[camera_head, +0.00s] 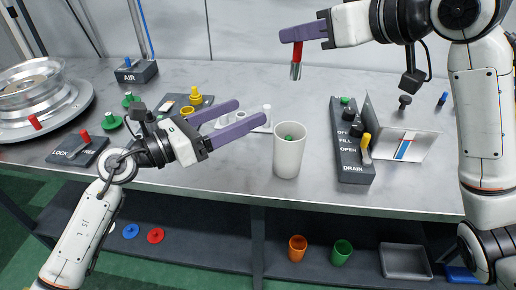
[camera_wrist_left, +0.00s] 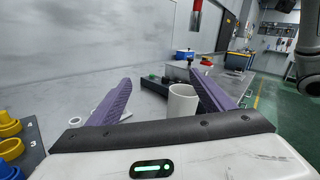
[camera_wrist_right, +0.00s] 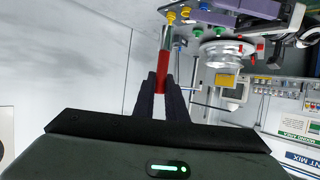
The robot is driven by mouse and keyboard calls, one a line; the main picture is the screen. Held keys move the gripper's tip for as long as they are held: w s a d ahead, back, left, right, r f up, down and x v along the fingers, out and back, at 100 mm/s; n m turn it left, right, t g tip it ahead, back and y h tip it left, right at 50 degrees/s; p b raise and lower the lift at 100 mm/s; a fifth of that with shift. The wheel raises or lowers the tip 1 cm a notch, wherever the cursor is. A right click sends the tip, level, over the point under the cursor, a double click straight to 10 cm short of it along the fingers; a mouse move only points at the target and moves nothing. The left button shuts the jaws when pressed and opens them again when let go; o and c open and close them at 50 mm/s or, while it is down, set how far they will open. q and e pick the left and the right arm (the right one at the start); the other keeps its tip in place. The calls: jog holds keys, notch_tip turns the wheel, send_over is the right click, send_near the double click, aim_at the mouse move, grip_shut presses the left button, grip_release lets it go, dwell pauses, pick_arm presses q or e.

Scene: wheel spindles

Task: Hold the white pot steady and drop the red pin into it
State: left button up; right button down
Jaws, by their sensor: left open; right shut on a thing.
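The white pot (camera_head: 288,157) stands upright on the grey table near its front edge, with something green inside it. My left gripper (camera_head: 244,121) is open, its purple fingers pointing at the pot from the left without closing on it. In the left wrist view the pot (camera_wrist_left: 182,101) shows between the fingers, beyond them. My right gripper (camera_head: 291,33) is shut on the red pin (camera_head: 297,52), which hangs down with its metal end lowest. It is high above the table, above the pot. The right wrist view shows the red pin (camera_wrist_right: 162,72) between the closed fingers.
A dark control panel with a yellow lever (camera_head: 365,147) stands right of the pot, beside an angled white plate (camera_head: 405,140). A white holder (camera_head: 235,121) lies behind my left gripper. A wheel rim (camera_head: 35,95) and a lock block (camera_head: 77,149) are at left.

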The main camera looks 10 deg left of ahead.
aim_at(276, 148)
pick_arm(q)
jog(key=d+f+m+g, duration=0.1)
jog(key=f, duration=0.1)
jog(key=s+d+f+m+g+y, duration=0.1)
jog(key=d+f, duration=0.1)
jog(key=s+d+f+m+g, duration=0.1)
jog(key=f+m+g, duration=0.1)
jog(key=shift+s+d+f, duration=0.1)
jog(key=shift+d+f, duration=0.25)
jog(key=shift+d, duration=0.05)
jog(key=x, duration=1.2)
jog(key=shift+s+a+f, duration=0.1)
jog(key=shift+s+f, duration=0.05)
jog(key=shift+f, duration=0.2)
jog(key=shift+c, duration=0.3)
